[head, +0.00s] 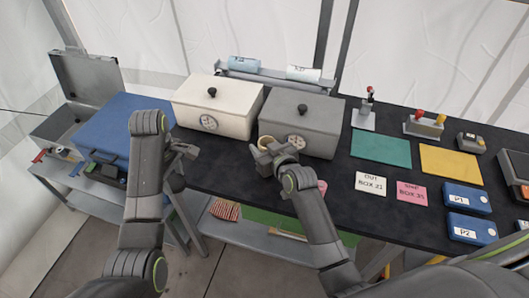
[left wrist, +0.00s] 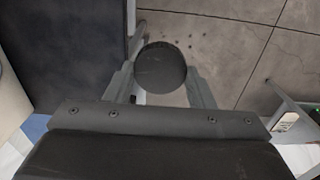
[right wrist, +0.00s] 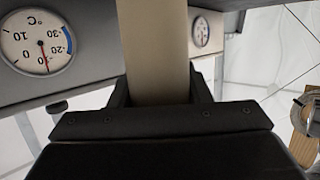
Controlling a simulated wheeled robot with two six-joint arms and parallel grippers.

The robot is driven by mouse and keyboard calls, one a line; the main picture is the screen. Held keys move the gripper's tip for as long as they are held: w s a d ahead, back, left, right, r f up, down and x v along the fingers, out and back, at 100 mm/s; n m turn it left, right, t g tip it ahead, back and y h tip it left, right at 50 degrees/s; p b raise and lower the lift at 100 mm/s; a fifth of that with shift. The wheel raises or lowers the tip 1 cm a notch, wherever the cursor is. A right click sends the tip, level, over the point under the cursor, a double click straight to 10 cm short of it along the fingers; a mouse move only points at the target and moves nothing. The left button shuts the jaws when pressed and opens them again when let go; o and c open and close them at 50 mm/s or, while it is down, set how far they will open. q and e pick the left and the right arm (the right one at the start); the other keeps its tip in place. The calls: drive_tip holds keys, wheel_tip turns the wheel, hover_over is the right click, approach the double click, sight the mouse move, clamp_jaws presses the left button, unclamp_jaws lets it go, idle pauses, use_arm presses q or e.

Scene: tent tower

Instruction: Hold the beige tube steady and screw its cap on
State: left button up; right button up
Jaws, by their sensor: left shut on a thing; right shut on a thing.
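My left gripper (head: 183,149) is shut on a round dark cap, left of the tube and well apart from it. The cap (left wrist: 160,68) shows between the fingers in the left wrist view; I cannot pick it out in the head view. My right gripper (head: 266,155) is shut on the beige tube (right wrist: 154,50), in front of the grey box. The tube's round top end (head: 267,141) shows just above the fingers in the head view and carries no cap.
The grey box (head: 325,116) with a dial stands close behind the tube, and a white box (head: 207,92) stands to its left. The black table (head: 222,168) is bare between the grippers. Green (head: 381,149) and yellow mats lie right.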

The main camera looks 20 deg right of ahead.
use_arm(q)
drive_tip(key=shift+f+b, duration=0.45)
drive_tip(key=shift+f, duration=0.05)
use_arm(e)
wheel_tip(320, 180, up, 8)
drive_tip(key=shift+r, duration=0.1)
drive_tip(key=o, duration=0.4)
drive_tip(key=c, duration=0.7)
drive_tip(key=shift+c, duration=0.2)
